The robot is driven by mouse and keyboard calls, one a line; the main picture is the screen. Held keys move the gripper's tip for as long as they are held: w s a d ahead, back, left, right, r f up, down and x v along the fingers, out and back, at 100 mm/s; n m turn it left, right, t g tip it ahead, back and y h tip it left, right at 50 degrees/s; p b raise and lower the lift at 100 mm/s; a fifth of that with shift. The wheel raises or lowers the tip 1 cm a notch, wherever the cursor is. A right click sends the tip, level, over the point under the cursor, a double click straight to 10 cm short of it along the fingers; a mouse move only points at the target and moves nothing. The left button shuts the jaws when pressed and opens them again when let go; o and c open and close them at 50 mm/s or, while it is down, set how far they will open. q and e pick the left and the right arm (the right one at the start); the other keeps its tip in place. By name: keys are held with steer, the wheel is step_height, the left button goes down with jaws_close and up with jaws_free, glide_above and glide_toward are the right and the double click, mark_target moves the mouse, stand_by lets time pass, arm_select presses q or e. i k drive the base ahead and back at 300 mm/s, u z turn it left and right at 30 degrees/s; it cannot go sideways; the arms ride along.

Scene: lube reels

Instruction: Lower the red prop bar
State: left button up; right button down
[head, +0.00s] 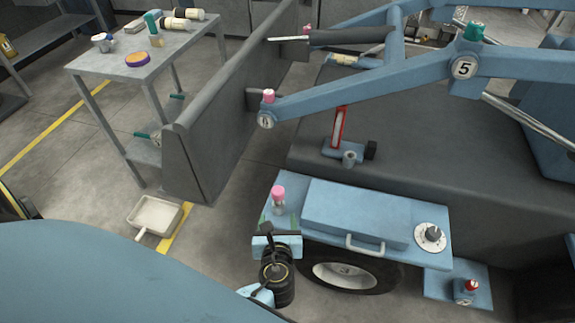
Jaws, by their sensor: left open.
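The red prop bar (339,126) stands nearly upright, leaning slightly right, in a blue bracket (345,150) on the dark machine deck. A black knob sits at the bracket's right end and a grey cylinder at its front. The bar's top is just under the blue lift arm (370,88); I cannot tell if they touch. My left gripper (271,250) is open at the lower middle, by the front edge of the blue fender and in front of the bar. It is apart from the bar. My right gripper is not in view.
A blue fender with a lidded box (357,213), a pink-capped fitting (278,198) and a dial (430,236) lies between my left gripper and the bar. A grey bucket (215,125) rises at left. A metal table (150,60) and a floor tray (155,215) are further left.

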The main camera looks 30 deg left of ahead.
mark_target(340, 111)
steer(key=k, duration=1)
